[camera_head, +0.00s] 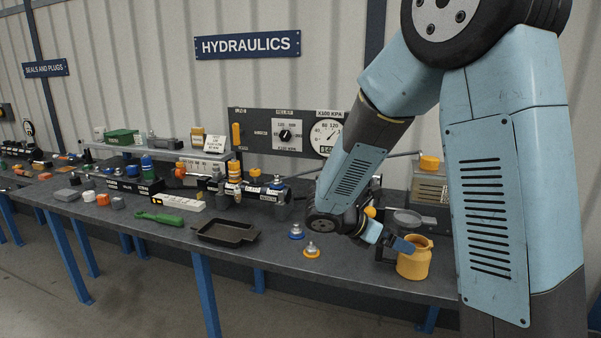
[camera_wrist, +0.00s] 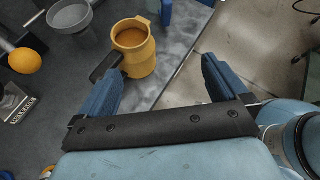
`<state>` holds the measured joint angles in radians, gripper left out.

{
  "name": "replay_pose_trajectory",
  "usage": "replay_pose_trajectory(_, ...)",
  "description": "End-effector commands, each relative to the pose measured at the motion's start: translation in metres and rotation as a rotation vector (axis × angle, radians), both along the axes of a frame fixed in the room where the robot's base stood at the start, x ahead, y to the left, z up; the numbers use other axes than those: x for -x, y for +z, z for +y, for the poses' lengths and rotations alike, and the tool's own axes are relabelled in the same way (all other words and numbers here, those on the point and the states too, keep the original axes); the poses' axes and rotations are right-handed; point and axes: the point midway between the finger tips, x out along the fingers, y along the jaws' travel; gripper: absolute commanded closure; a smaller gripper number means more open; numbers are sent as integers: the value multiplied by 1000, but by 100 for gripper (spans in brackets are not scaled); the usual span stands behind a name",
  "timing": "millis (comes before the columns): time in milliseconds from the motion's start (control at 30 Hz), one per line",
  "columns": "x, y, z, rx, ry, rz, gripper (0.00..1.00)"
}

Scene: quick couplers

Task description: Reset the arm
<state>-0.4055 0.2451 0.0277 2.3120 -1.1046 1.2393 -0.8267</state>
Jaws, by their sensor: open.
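My arm reaches down over the right part of the workbench in the head view. My gripper (camera_wrist: 165,90) is open, with its two blue fingers spread wide and nothing held between them in the wrist view. In the head view the gripper (camera_head: 396,244) is beside a yellow-orange jug (camera_head: 413,262). The jug (camera_wrist: 140,58) also shows in the wrist view, upright on the bench, near the left finger. Its dark handle points toward that finger; I cannot tell whether they touch.
The bench (camera_head: 350,265) holds a black tray (camera_head: 226,233), a blue-based fitting (camera_head: 296,231), an orange-based fitting (camera_head: 312,250) and a green-handled tool (camera_head: 160,218). A grey funnel (camera_wrist: 70,20) and an orange ball (camera_wrist: 25,61) are near the jug. Open floor (camera_wrist: 225,60) lies past the bench edge.

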Motion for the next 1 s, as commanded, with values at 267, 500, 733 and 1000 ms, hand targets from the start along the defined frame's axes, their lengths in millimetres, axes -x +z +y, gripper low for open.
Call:
replay_pose_trajectory(267, 50, 39, -29, -256, -321, -248, 0)
replay_pose_trajectory(500, 92, 65, -40, -476, -599, -462, 0)
replay_pose_trajectory(733, 129, 88, -41, -686, -865, -665, 0)
replay_pose_trajectory(1000, 166, 114, -34, -940, -1176, -891, 0)
